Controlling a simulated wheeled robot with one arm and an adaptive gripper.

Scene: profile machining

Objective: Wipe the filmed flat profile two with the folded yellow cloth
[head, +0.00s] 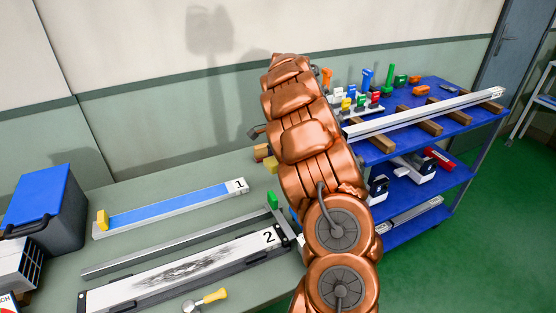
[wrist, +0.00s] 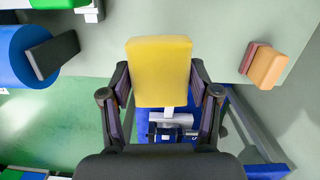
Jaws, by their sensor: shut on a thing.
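The folded yellow cloth (wrist: 160,62) is between the two dark fingers of my gripper (wrist: 160,92) in the wrist view, and the gripper is shut on it. Flat profile two (head: 110,294), marked "2", lies on the grey-green bench in the lower part of the head view. A dark, streaky film (head: 180,270) covers the middle of its white top face. My copper arm hides most of my gripper in the head view, and the gripper appears apart from profile two.
Profile one (head: 175,207), with a blue strip, lies behind profile two. A yellow-handled tool (head: 208,300) lies at the bench's front. A blue-lidded bin (head: 45,210) stands left. A blue cart (head: 430,125) holds a long profile (head: 425,112). An orange block (wrist: 267,68) is near my gripper.

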